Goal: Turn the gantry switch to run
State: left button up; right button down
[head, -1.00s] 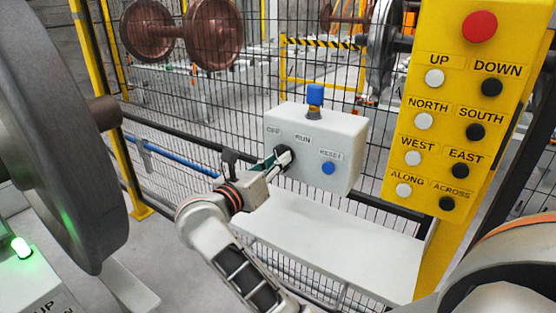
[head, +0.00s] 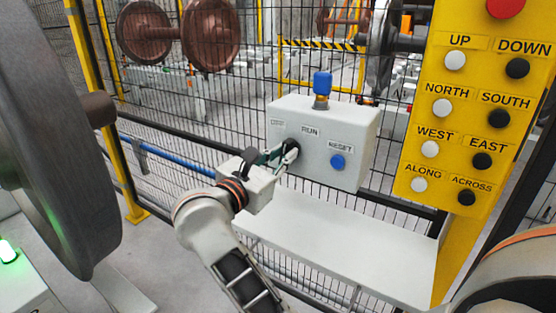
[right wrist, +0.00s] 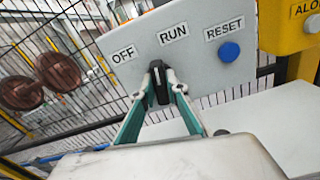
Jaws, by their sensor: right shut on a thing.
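The gantry switch is a black knob (right wrist: 158,82) on the front of a light grey control box (head: 355,120). It sits below the OFF label (right wrist: 124,54) and RUN label (right wrist: 173,34). In the right wrist view the knob stands nearly upright, its top toward the gap between the two labels; its exact setting is hard to tell. My right gripper (right wrist: 160,92) is shut on the knob, one green-backed finger on each side. In the head view the right gripper (head: 288,152) reaches the box from the left and hides most of the knob. My left gripper is not in view.
A blue RESET button (head: 337,162) is right of the switch, and a blue-capped lamp (head: 322,88) tops the box. A yellow button panel (head: 440,75) stands at right. A white shelf (head: 340,250) lies below. Mesh fence is behind; a large grey wheel (head: 50,150) stands left.

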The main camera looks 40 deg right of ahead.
jog(key=m+b, duration=0.1)
jog(key=m, duration=0.1)
jog(key=m+b, duration=0.1)
jog(key=m, duration=0.1)
jog(key=shift+f+b, duration=0.3)
jog(key=shift+b, duration=0.1)
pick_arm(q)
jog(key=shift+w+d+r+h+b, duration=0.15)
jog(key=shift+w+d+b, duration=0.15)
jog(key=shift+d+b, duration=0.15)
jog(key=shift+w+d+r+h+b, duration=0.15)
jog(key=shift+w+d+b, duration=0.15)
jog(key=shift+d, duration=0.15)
pick_arm(e)
jog(key=shift+s+r+m, duration=0.1)
jog(key=shift+r+m, duration=0.05)
jog(key=shift+m, duration=0.7)
jog(key=shift+r+m, duration=0.1)
jog(key=shift+m, duration=0.75)
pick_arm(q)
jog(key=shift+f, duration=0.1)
pick_arm(e)
jog(key=c, duration=2)
grip_release()
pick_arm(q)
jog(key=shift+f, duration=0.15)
